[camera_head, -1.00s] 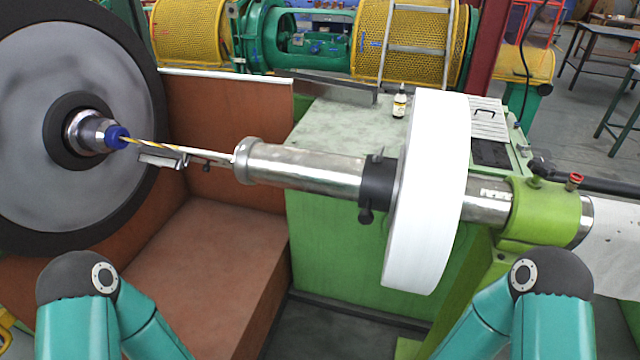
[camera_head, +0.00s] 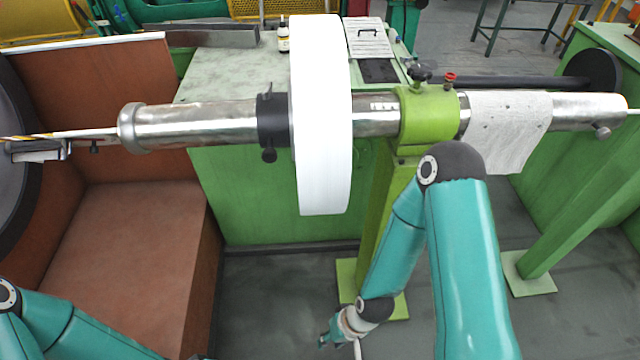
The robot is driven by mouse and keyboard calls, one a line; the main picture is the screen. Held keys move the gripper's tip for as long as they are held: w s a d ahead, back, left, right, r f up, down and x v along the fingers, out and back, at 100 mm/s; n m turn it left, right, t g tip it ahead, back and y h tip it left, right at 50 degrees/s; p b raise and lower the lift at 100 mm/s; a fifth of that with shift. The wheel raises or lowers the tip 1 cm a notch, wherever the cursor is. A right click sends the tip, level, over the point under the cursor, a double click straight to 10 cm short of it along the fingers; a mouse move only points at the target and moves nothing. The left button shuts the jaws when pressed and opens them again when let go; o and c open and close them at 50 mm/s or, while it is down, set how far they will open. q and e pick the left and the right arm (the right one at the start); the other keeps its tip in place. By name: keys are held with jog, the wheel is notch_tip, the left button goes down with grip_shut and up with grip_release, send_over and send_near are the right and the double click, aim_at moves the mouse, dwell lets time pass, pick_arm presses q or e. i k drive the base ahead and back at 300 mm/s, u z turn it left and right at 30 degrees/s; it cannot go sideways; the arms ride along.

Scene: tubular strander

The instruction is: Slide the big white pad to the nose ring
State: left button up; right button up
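The big white pad (camera_head: 322,130) is a thick white disc standing upright around the horizontal metal tube (camera_head: 195,122). It sits just right of a black collar (camera_head: 272,118) with a knob below, and left of the green clamp (camera_head: 428,118). The flared metal ring (camera_head: 130,127) at the tube's left end looks like the nose ring; bare tube lies between it and the collar. My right gripper (camera_head: 336,338) hangs low at the bottom edge, below the pad and well apart from it; its fingers are too small and cut off to read. My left gripper is out of view.
A green cabinet (camera_head: 240,190) stands behind the tube, with a small bottle (camera_head: 283,38) on top. A brown box-like guard (camera_head: 130,250) fills the lower left. A green post (camera_head: 378,215) holds the clamp. Floor below the pad is open.

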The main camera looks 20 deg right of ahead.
aim_at(313, 118)
jog(key=u, duration=0.9)
jog(key=k, duration=0.55)
jog(key=z, duration=0.55)
